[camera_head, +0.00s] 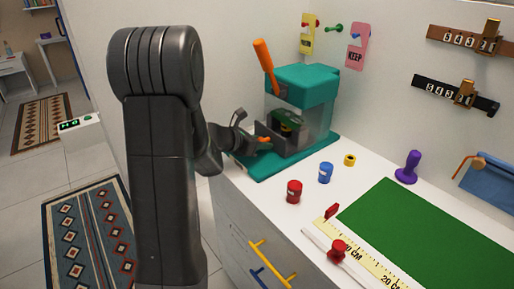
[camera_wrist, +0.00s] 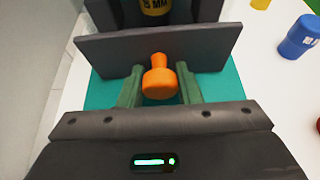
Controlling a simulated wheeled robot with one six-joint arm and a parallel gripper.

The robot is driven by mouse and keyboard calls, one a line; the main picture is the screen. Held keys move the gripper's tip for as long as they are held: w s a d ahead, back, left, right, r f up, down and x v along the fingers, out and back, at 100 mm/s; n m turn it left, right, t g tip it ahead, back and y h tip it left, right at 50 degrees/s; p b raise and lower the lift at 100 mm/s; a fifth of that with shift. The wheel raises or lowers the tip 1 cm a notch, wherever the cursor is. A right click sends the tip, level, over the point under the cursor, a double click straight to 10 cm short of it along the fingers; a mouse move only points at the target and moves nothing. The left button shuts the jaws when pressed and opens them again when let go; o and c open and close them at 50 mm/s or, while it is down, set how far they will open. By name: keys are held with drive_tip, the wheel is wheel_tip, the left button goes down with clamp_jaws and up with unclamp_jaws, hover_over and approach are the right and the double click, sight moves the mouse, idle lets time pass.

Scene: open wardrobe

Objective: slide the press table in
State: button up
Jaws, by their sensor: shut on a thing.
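The teal press (camera_head: 303,88) stands on the white cabinet top against the wall, with an orange lever (camera_head: 264,65) raised. Its dark grey press table has an upright front plate (camera_wrist: 110,53) with an orange knob (camera_wrist: 158,84). My gripper (camera_wrist: 160,90) is shut on the knob, with a green finger on each side, in front of the plate. In the head view my gripper (camera_head: 250,145) is at the press's front left; my arm partly hides the surroundings.
Red (camera_head: 293,191), blue (camera_head: 325,173) and yellow (camera_head: 349,160) small pots stand right of the press. A purple-handled stamp (camera_head: 410,167), a green mat (camera_head: 430,235) and a ruler (camera_head: 360,258) lie further right. Cabinet drawers with yellow and blue handles are below.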

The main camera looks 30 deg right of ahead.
sight(271, 139)
drive_tip(key=shift+w+d+b, duration=0.15)
drive_tip(key=shift+d+b, duration=0.15)
drive_tip(key=shift+d, duration=1.7)
drive_tip(key=o, duration=1)
drive_tip(key=shift+a, duration=0.15)
drive_tip(key=shift+p+v, duration=1)
drive_tip(key=shift+v, duration=2.95)
drive_tip(key=b+x, duration=0.2)
drive_tip(key=x, duration=0.6)
drive_tip(key=shift+f, duration=0.15)
drive_tip(key=shift+a, duration=0.6)
